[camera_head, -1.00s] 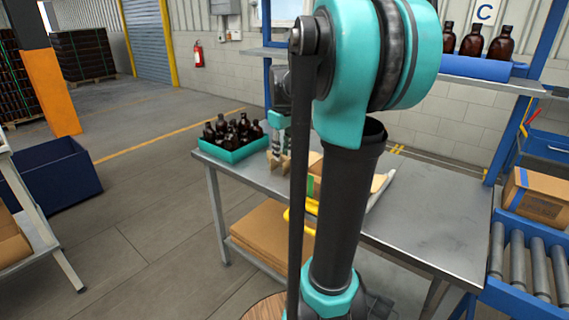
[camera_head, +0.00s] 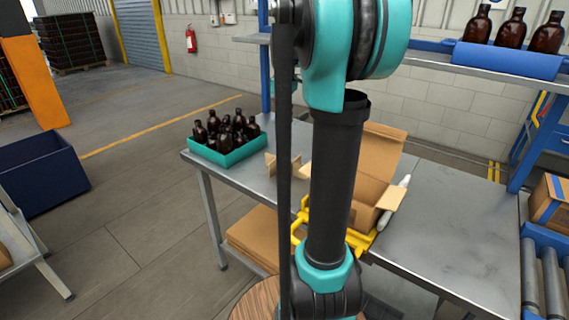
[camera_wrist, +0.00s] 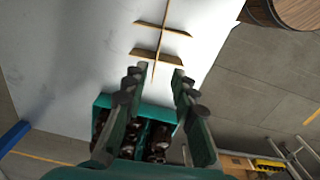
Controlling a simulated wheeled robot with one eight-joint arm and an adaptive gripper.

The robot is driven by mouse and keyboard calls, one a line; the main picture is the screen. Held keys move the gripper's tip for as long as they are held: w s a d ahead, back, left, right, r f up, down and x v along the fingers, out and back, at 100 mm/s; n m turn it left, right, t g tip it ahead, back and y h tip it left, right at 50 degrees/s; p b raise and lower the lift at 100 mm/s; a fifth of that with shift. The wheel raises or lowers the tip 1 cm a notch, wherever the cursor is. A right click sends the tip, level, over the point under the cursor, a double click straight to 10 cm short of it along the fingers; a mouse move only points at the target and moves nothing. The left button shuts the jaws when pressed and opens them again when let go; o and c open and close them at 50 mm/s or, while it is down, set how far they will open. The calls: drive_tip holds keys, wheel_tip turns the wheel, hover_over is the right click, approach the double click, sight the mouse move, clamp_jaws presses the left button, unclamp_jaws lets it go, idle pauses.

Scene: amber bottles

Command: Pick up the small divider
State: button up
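The small divider, light-brown crossed slats, lies on the grey metal table (camera_head: 440,225). In the head view it shows partly behind my arm (camera_head: 271,164). In the wrist view it shows as one long slat crossed by two short slats (camera_wrist: 160,52). My gripper (camera_wrist: 158,74) is open and empty, its two fingers spread. The divider's near end appears between and just beyond the fingertips; I cannot tell the height gap. My gripper is not visible in the head view.
A teal crate (camera_head: 232,156) of amber bottles stands left of the divider and shows below the fingers in the wrist view (camera_wrist: 105,101). An open cardboard box (camera_head: 371,190) sits at a yellow frame (camera_head: 358,240). The table's right part is clear.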

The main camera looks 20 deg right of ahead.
sight(285, 163)
wheel_tip(285, 163, down, 16)
drive_tip(key=shift+d+f, duration=0.1)
idle(0.5)
clamp_jaws()
